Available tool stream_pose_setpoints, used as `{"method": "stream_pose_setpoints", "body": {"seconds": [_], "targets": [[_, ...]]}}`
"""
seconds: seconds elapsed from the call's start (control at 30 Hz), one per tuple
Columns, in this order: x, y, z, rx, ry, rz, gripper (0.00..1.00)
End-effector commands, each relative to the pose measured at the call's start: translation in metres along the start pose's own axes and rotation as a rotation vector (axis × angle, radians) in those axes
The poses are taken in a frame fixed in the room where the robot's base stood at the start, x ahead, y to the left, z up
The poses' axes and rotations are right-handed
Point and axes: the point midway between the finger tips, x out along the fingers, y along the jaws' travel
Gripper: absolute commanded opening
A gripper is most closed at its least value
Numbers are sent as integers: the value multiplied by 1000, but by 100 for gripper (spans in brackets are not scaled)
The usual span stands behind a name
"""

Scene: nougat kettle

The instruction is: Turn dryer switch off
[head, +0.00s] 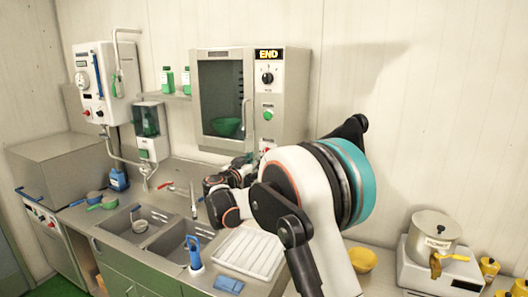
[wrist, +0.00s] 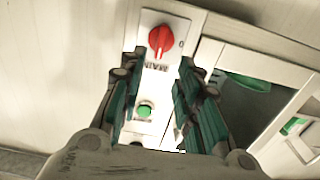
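The dryer (head: 210,55) is a steel cabinet on the back wall, with a glass door and a lit "END" display. In the wrist view, which looks upside down, its red switch (wrist: 162,42) sits on a white plate marked "MAIN", with a "0" mark at its right. The switch's ridge stands nearly vertical in that view. In the head view the switch shows only in part (head: 267,148), above my arm. My gripper (wrist: 164,62) is open and empty, its fingertips either side of the plate just below the switch. I cannot tell whether they touch the panel.
A green button (wrist: 145,110) lies between the fingers, and a black dial (head: 267,78) is higher on the panel. A green bowl (head: 227,127) sits inside the dryer. The door handle (head: 243,108) stands beside the panel. Sinks (head: 140,235) lie below at left.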

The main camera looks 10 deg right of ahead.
Motion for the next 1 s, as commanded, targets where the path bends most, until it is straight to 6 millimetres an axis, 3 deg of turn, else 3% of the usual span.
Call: {"method": "stream_pose_setpoints", "body": {"seconds": [0.2,0.4,0.6,0.87,0.9,1.0], "targets": [[44,1,-2,0,-1,2,31],[72,0,-1,0,-1,1,31],[85,0,-1,0,-1,0,31],[86,0,0,0,-1,0,31],[86,0,0,0,-1,0,29],[86,0,0,0,-1,0,6]]}}
